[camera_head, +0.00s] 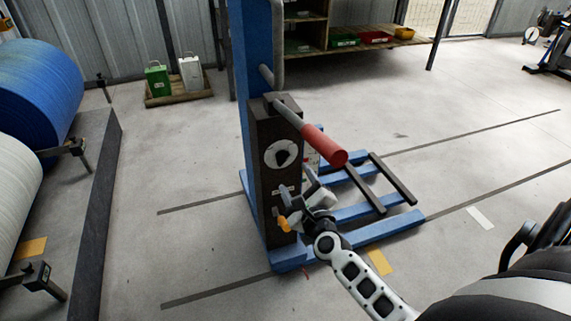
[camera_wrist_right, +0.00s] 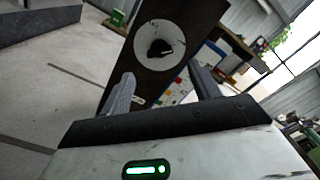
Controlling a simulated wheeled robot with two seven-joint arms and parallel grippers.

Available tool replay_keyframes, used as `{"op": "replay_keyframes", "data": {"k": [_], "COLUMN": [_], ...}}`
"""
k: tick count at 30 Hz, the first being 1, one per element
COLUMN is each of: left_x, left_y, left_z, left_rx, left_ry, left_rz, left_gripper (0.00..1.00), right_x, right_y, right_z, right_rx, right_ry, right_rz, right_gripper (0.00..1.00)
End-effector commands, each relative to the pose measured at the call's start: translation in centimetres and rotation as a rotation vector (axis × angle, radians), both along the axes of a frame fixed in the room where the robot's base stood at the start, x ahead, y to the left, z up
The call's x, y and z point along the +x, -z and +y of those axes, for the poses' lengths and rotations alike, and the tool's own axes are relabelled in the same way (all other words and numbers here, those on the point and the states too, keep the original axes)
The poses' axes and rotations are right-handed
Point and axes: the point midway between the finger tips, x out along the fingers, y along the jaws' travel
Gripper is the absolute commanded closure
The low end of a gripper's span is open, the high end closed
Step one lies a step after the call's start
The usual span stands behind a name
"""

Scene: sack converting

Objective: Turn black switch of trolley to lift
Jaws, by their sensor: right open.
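The blue trolley (camera_head: 257,90) stands upright with a dark control box (camera_head: 265,190) on its column. A round white dial with the black switch (camera_head: 282,155) at its centre sits on the box face. The switch also shows in the right wrist view (camera_wrist_right: 160,48), above and between my fingers. My right gripper (camera_head: 298,188) is open and empty, a little below the dial in the head view and close to the box face. I cannot tell whether it touches the box. Its fingers show apart in the right wrist view (camera_wrist_right: 163,88). My left gripper is not in view.
A lever with a red grip (camera_head: 325,145) juts out from the box top, above my right gripper. The trolley's blue legs (camera_head: 350,235) and dark forks (camera_head: 392,180) spread low at right. Open floor lies between.

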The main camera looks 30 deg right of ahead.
Motion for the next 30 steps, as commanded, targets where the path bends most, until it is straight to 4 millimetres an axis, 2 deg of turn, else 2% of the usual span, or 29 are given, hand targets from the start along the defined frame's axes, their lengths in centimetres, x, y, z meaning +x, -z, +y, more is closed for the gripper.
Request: {"op": "replay_keyframes", "data": {"k": [1,6,12,24,25,29,30], "left_x": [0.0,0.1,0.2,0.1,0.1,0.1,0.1], "left_y": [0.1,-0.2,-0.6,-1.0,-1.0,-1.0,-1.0], "left_z": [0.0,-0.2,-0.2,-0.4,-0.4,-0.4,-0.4], "left_rx": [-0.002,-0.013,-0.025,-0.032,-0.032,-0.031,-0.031], "left_ry": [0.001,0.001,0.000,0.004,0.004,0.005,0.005], "left_rz": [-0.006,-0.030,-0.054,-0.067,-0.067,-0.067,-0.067], "left_gripper": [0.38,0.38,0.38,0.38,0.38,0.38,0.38], "right_x": [1.3,4.5,6.9,7.6,7.6,7.6,7.6], "right_y": [0.1,0.1,0.1,0.0,0.0,0.0,0.0], "right_z": [-0.3,-1.1,-1.6,-1.8,-1.8,-1.8,-1.8], "right_rx": [-0.001,-0.003,-0.003,-0.003,-0.003,-0.003,-0.003], "right_ry": [0.001,0.000,-0.001,-0.001,-0.001,-0.001,-0.001], "right_rz": [-0.003,-0.002,0.000,0.001,0.001,0.001,0.001], "right_gripper": [0.38,0.38,0.38,0.38,0.44,0.80,0.83]}}
